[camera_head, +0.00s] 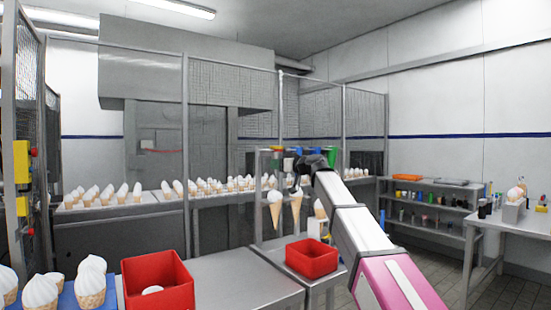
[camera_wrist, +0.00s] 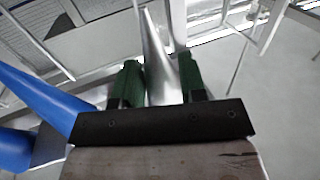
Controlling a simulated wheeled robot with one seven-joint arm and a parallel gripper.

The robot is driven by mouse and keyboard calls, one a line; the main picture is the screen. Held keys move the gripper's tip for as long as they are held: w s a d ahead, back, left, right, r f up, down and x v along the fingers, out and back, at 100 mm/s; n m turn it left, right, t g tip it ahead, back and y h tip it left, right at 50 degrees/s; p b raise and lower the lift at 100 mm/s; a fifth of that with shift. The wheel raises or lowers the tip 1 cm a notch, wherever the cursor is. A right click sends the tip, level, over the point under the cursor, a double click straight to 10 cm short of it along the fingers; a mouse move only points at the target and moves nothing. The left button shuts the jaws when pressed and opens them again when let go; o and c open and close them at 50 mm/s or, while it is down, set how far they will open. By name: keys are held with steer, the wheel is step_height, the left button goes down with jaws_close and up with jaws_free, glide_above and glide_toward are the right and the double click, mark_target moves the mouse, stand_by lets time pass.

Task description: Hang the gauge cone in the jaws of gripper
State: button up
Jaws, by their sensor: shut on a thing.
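The gauge cone (camera_wrist: 156,62) is a smooth silver taper in the wrist view. It shows between two green jaws (camera_wrist: 188,77) on a black bar; whether they touch it I cannot tell. A large blue piece (camera_wrist: 40,105) is at the left. In the head view my gripper (camera_head: 316,162) is a dark shape at the rack of coloured jaws, close beside a green one (camera_head: 333,158). My gripper is shut on the gauge cone.
Ice cream cones (camera_head: 275,205) hang below the rack. A red bin (camera_head: 312,256) stands under them, and another red bin (camera_head: 158,283) is nearer at left. Cones line the conveyor (camera_head: 160,208) behind. A shelf (camera_head: 432,197) and white table (camera_head: 520,222) are at right.

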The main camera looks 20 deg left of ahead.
steer(key=s+d, duration=0.5)
steer(key=shift+d, duration=0.35)
stand_by(1.1)
